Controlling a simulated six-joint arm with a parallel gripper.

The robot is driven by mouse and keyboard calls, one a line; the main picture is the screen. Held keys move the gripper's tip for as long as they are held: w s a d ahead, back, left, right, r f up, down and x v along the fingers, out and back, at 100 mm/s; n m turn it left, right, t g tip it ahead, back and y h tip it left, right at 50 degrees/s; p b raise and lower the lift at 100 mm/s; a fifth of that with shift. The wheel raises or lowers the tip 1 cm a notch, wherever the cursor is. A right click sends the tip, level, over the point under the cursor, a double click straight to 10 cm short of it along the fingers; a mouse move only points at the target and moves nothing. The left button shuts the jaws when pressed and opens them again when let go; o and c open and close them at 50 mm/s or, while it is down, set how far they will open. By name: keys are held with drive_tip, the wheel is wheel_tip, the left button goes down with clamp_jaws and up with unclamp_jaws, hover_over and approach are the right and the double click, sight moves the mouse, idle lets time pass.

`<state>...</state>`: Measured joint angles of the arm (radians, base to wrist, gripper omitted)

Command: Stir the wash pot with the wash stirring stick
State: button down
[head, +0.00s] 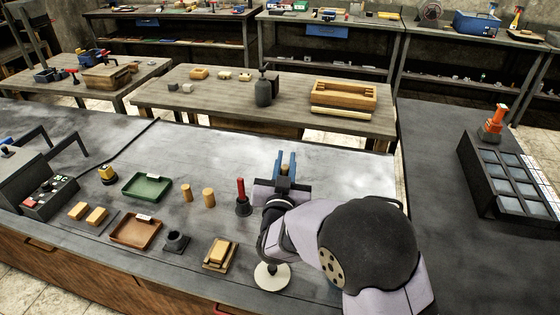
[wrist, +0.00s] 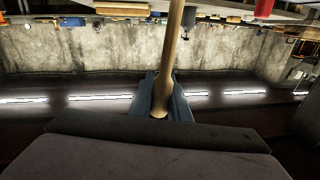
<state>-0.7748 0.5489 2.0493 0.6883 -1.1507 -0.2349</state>
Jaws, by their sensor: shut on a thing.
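My gripper (head: 287,168) is raised above the bench near its far edge, with blue fingers pointing away from the head camera. In the wrist view, the blue fingers (wrist: 162,98) are shut on a pale wooden stick (wrist: 172,48), which runs up out of the picture.
A red-handled tool (head: 240,188) stands upright in a dark base just left of my gripper. A green tray (head: 147,202), a brown tray (head: 115,228), two wooden cylinders (head: 208,197) and wooden blocks (head: 218,252) lie left. The bench behind the cylinders is clear.

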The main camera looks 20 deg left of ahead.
drive_tip(key=shift+f, duration=0.25)
wheel_tip(320, 180, down, 7)
drive_tip(key=b, duration=0.6)
drive_tip(key=shift+a+f, duration=0.15)
drive_tip(key=shift+a, duration=0.25)
idle(0.5)
